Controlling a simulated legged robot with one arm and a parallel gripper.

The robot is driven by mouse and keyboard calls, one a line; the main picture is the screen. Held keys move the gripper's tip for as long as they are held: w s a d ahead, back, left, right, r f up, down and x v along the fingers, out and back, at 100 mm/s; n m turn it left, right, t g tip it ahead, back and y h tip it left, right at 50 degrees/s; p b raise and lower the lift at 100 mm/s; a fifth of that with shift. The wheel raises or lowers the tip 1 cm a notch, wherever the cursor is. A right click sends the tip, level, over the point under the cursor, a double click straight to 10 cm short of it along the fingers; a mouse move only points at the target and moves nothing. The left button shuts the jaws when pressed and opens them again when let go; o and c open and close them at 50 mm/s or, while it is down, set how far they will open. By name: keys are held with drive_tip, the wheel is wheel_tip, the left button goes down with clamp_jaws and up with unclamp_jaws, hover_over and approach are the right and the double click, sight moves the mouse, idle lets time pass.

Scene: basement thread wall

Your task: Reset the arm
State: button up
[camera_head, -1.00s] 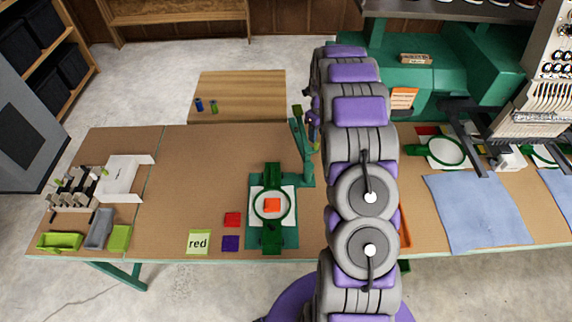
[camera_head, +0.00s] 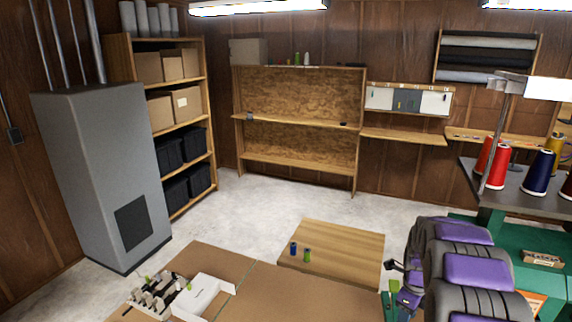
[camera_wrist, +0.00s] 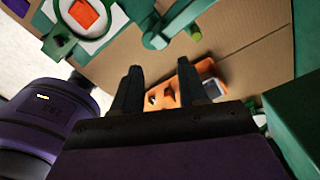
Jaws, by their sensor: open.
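My arm stands at the lower right of the head view, its purple and grey links cut off by the bottom edge. My gripper (camera_wrist: 168,92) shows in the wrist view as two dark fingers standing apart, with nothing held between them. Beyond the fingers lies an orange tray (camera_wrist: 187,80) with a grey item in it, on the brown table top (camera_wrist: 245,62). A hoop with an orange-red patch (camera_wrist: 84,14) is at the upper left of the wrist view. In the head view my gripper is small and dark beside the arm, and its fingers are not clear there.
The table (camera_head: 215,262) has a white holder (camera_head: 205,296) on it. A low wooden platform (camera_head: 345,245) bears two small spools. A wooden rack (camera_head: 300,160), a shelf unit (camera_head: 170,95) and a grey cabinet (camera_head: 105,170) stand behind. Large thread cones (camera_head: 537,172) are at right. Open floor lies between.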

drive_tip(key=s+a+r+n, duration=1.2)
drive_tip(key=s+a+n, duration=0.2)
drive_tip(key=s, duration=0.3)
drive_tip(key=s+a+n+b, duration=0.1)
drive_tip(key=s+a+n, duration=0.2)
drive_tip(key=s+n, duration=0.3)
drive_tip(key=s+a+f+n+g+b, duration=0.1)
drive_tip(key=s+n, duration=0.6)
drive_tip(key=s, duration=0.8)
drive_tip(key=shift+a+n+b, duration=0.3)
drive_tip(key=shift+a+b, duration=0.15)
drive_tip(key=shift+a, duration=0.65)
drive_tip(key=shift+c, duration=0.3)
